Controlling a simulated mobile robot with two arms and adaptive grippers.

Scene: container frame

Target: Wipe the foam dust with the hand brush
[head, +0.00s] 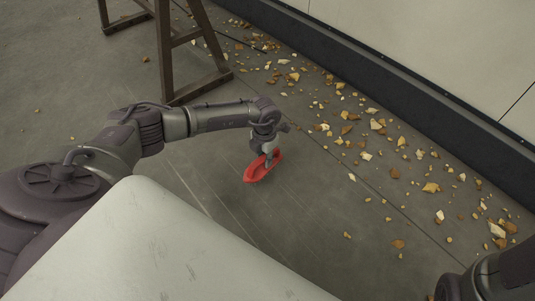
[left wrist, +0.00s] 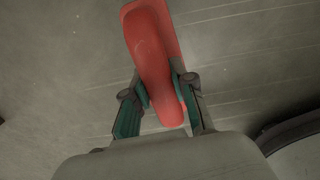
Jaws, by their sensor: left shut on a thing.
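A red hand brush (head: 259,171) is held by my left gripper (head: 268,152) over a bare patch of floor in the head view. In the left wrist view the red brush (left wrist: 150,50) lies between the two fingers of the left gripper (left wrist: 167,100), which are shut on its handle. Yellow and brown foam bits (head: 377,125) lie scattered over the floor to the right of the brush, in a band along the wall. I cannot tell whether the brush touches the floor. My right gripper is not seen; only part of my right arm shows at the bottom right.
A dark baseboard (head: 420,98) and pale wall panels (head: 440,40) run diagonally along the upper right. A brown wooden trestle (head: 163,50) stands on the floor at the upper left. The grey floor (head: 290,215) around the brush is mostly clear.

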